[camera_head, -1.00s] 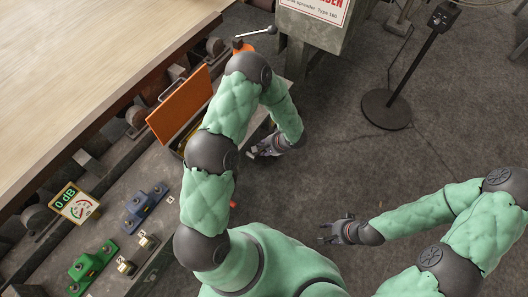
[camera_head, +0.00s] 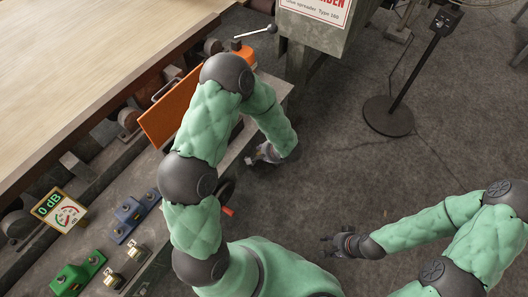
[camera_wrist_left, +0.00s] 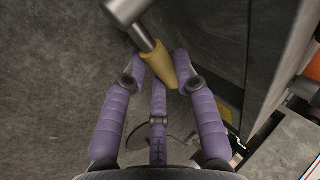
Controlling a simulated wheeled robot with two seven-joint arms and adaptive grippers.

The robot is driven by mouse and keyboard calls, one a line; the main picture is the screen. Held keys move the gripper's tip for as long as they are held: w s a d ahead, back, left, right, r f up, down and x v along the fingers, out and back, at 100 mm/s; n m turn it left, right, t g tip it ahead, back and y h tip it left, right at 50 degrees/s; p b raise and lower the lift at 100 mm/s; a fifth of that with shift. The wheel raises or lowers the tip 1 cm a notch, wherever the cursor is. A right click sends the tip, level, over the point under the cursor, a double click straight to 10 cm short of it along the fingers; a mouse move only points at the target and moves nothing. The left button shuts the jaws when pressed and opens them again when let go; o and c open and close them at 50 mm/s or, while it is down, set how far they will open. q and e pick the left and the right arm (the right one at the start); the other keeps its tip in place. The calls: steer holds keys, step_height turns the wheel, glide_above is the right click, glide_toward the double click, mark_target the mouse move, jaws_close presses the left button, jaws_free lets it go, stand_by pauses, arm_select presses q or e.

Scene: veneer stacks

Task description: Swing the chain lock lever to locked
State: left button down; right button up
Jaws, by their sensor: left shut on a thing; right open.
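In the left wrist view, a lever with a grey metal shaft and a yellow tapered grip (camera_wrist_left: 174,68) comes in from the top. My left gripper (camera_wrist_left: 163,82) has its purple fingers closed around the end of the yellow grip. In the head view my left gripper (camera_head: 254,156) is at the right side of the machine bench, low beside its edge. The lever's pivot and any locked mark are hidden there by my arm. I cannot tell the lever's exact angle. My right gripper (camera_head: 333,245) is open and empty above the floor.
The machine bench (camera_head: 105,235) carries an orange panel (camera_head: 168,110), a 0 dB gauge (camera_head: 60,209), blue (camera_head: 130,216) and green (camera_head: 77,275) blocks. A ball-ended lever (camera_head: 255,32) stands behind my left arm. A red handle (camera_head: 228,211) juts out nearby. A post stand (camera_head: 388,116) is on open floor.

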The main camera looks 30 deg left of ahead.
arm_select(q)
steer(key=c, duration=1.2)
jaws_free()
steer(key=shift+r, duration=0.1)
steer(key=v, duration=1.2)
steer(key=shift+s, duration=0.1)
